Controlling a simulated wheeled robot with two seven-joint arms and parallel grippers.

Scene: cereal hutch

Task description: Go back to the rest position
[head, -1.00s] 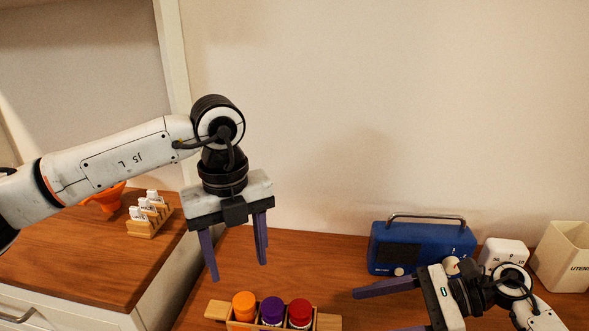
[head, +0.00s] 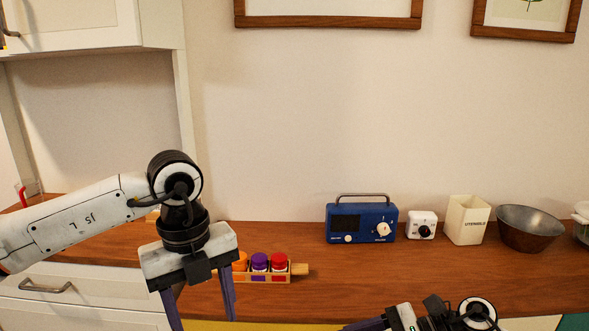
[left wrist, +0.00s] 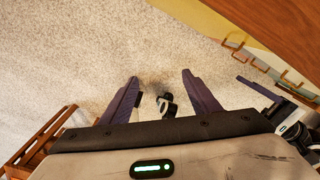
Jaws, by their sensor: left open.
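My left gripper (head: 203,312) is open and empty in the head view, hanging fingers down at the lower left, in front of the counter. In the left wrist view its two fingers (left wrist: 160,77) stand apart with carpet beneath. My right gripper (head: 372,325) is at the bottom edge of the head view, partly cut off. One dark finger shows, set at the side of its palm, with nothing seen in its grasp. The other finger is out of frame. The right gripper also shows at the right of the left wrist view (left wrist: 260,90).
On the wooden counter (head: 480,285) stand a caddy (head: 299,269) with orange, purple and red-lidded jars, a blue radio (head: 350,223), a white timer (head: 422,225), a utensil holder (head: 467,220) and a metal bowl (head: 529,229). A wooden stool (left wrist: 38,140) stands on the carpet.

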